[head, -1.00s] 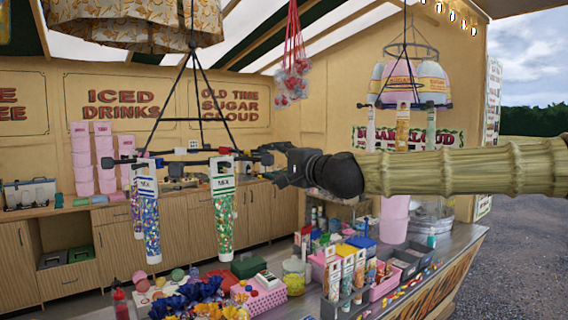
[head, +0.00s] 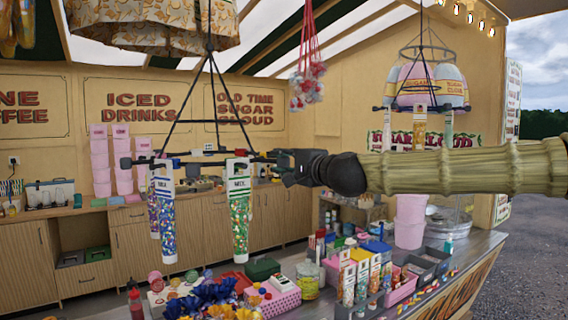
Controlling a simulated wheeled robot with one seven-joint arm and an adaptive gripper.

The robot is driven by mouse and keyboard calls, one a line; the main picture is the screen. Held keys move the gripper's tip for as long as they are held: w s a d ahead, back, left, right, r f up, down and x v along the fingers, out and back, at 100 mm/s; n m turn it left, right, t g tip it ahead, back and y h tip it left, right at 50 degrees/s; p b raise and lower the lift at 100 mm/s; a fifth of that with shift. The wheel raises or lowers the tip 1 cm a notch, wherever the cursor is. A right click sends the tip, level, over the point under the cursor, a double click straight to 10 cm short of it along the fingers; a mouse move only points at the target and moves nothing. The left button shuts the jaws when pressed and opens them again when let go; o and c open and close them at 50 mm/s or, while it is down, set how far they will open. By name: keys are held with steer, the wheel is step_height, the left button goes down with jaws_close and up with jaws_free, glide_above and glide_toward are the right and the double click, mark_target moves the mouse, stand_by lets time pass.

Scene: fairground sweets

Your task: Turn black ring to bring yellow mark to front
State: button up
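The black ring (head: 205,158) hangs from thin black rods at left centre in the head view. It is seen nearly edge-on. Printed bags of coloured sweets hang from it: one at the front right (head: 240,215) and one at the front left (head: 163,215), with another partly behind. Small white, blue and red parts show along the ring, but I cannot make out a yellow mark. My gripper (head: 277,158) is at the ring's right end, reaching in from the right. The dark fingers overlap the ring's end. I cannot tell whether they touch or grip it.
A second hanging rack (head: 420,107) with sugar cloud tubs is behind my arm at right. Red strings of sweets (head: 308,80) hang at top centre. The counter (head: 470,250) below is crowded with boxes and jars. Air around the ring's left side looks clear.

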mark_target(195, 171)
steer(key=s+a+b, duration=0.1)
steer(key=s+a, duration=0.2)
steer(key=s, duration=0.2)
steer(key=shift+a+b, duration=0.15)
steer(key=shift+b, duration=0.2)
steer(key=shift+s+a+b, duration=0.7)
steer(key=shift+s+a, duration=1.5)
steer(key=shift+s+a+b, duration=0.2)
steer(key=shift+s+a, duration=0.5)
steer(key=shift+a, duration=1.15)
steer(key=shift+s+a+b, duration=0.25)
steer(key=shift+s+a, duration=0.45)
steer(key=shift+a, duration=1.2)
steer(key=shift+s+a+b, duration=0.2)
steer(key=shift+s+a, duration=0.5)
steer(key=shift+a, duration=1.15)
steer(key=o, duration=0.8)
